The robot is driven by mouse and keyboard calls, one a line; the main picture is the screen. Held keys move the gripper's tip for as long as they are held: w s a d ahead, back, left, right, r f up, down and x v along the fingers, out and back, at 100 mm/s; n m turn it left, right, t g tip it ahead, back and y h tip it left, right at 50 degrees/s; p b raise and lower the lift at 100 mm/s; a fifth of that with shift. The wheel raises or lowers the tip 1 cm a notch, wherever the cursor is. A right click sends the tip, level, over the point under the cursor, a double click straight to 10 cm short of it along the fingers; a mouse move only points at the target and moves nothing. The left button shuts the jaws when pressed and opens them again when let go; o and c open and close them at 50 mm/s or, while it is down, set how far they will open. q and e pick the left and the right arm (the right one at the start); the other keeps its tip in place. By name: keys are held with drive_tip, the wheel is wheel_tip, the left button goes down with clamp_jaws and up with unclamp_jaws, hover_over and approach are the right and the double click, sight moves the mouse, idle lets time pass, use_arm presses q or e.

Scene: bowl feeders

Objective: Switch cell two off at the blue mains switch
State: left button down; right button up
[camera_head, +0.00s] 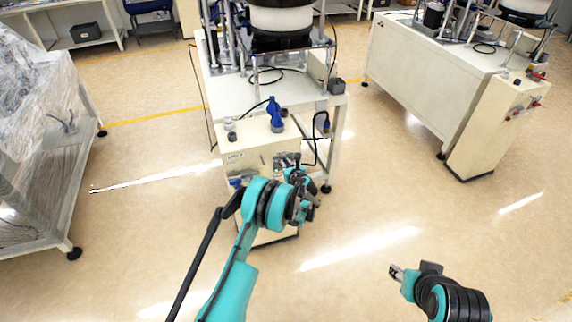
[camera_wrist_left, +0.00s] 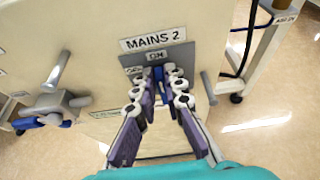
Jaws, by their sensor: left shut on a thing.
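The mains switch sits on a grey plate (camera_wrist_left: 128,60) under a "MAINS 2" label on a cream control box (camera_head: 262,146). In the left wrist view, an "ON" mark is at the top of the plate and an "OFF" mark at its left. The blue switch handle (camera_wrist_left: 159,74) shows as a small patch between my left fingers, below "ON"; the fingers hide most of it. My left gripper (camera_wrist_left: 161,92) is shut on it; in the head view the left gripper (camera_head: 303,190) is at the box front. My right gripper (camera_head: 397,272) is over open floor, too small to read its jaws.
A second blue-handled fitting (camera_wrist_left: 54,118) sticks out left of the plate. A blue part (camera_head: 275,115) stands on the box top. A bowl feeder bench (camera_head: 240,90) is behind, another cell (camera_head: 440,85) at the right, a wrapped frame (camera_head: 40,150) at the left. Floor between is clear.

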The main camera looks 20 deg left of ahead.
use_arm(q)
drive_tip(key=n+t+h, duration=0.1)
drive_tip(key=n, duration=0.2)
drive_tip(key=s+a+f+n+t+h, duration=0.1)
drive_tip(key=n+t, duration=0.1)
drive_tip(key=a+n+t+h, duration=0.1)
drive_tip(key=n, duration=0.2)
drive_tip(key=shift+s+f+n+h, duration=0.2)
drive_tip(key=shift+f+n+h, duration=0.1)
drive_tip(key=shift+f+h, duration=0.1)
drive_tip(key=shift+s+a+f+n+t, duration=0.15)
drive_tip(key=shift+n+t, duration=0.3)
drive_tip(key=shift+n, duration=0.3)
drive_tip(key=shift+w+d+f+n+t, duration=0.15)
drive_tip(key=shift+n+t, duration=0.3)
drive_tip(key=shift+n, duration=0.3)
drive_tip(key=shift+s+a, duration=0.1)
drive_tip(key=shift+a, duration=0.05)
